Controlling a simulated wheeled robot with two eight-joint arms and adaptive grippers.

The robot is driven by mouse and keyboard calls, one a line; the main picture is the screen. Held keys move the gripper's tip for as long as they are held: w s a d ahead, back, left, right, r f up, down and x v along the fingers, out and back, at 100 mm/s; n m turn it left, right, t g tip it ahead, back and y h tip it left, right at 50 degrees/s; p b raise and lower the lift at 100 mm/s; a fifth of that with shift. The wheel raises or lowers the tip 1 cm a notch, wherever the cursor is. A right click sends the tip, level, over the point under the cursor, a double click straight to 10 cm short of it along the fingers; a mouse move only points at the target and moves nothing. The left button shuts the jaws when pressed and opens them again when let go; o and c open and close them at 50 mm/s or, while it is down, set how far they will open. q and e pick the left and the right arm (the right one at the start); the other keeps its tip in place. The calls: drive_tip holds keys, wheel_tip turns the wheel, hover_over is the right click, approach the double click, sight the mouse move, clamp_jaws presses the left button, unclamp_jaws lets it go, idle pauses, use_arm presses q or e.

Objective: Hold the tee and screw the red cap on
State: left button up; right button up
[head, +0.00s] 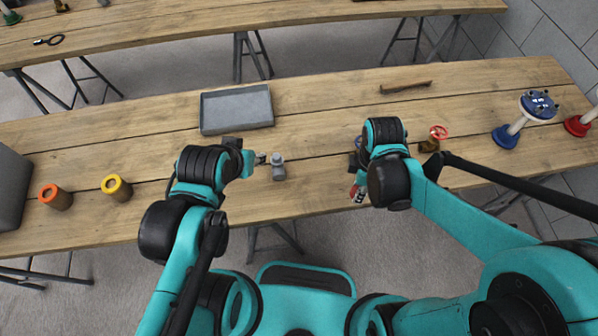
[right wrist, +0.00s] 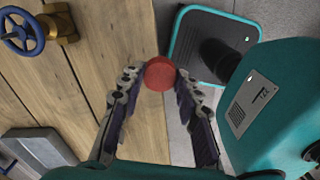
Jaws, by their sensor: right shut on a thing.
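The grey tee (head: 278,170) stands on the workbench in the head view, left of centre. My left gripper (head: 262,158) is right beside it at its left; the fingers are too small to tell whether they grip it. My right gripper (head: 357,190) is to the right of the tee, apart from it, near the front edge. In the right wrist view the red cap (right wrist: 160,74) sits between the fingertips of my right gripper (right wrist: 155,78), which is shut on it. The cap is held out by the bench edge.
A grey tray (head: 236,109) lies behind the tee. Yellow (head: 116,188) and orange (head: 55,197) cylinders stand at left. A red-wheeled brass valve (head: 431,142), a brown bar (head: 405,87) and a blue flanged piece (head: 507,136) are at right. A blue-wheeled valve (right wrist: 24,34) shows in the wrist view.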

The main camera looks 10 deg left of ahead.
drive_tip(key=w+d+f+m, duration=0.1)
drive_tip(key=w+d+m, duration=0.1)
drive_tip(key=m, duration=0.3)
drive_tip(key=w+d+f+m, duration=0.2)
drive_tip(key=w+m, duration=0.2)
drive_tip(key=m, duration=0.2)
drive_tip(key=w+d+f+m, duration=0.1)
drive_tip(key=w+d+m, duration=0.2)
drive_tip(key=w+m, duration=0.1)
drive_tip(key=shift+w+d+f+m+b, duration=0.15)
drive_tip(key=shift+m+b, duration=0.2)
drive_tip(key=shift+m, duration=0.45)
drive_tip(key=shift+w+d+f+m, duration=0.2)
drive_tip(key=shift+w+d+m, duration=0.05)
drive_tip(key=shift+m, duration=0.45)
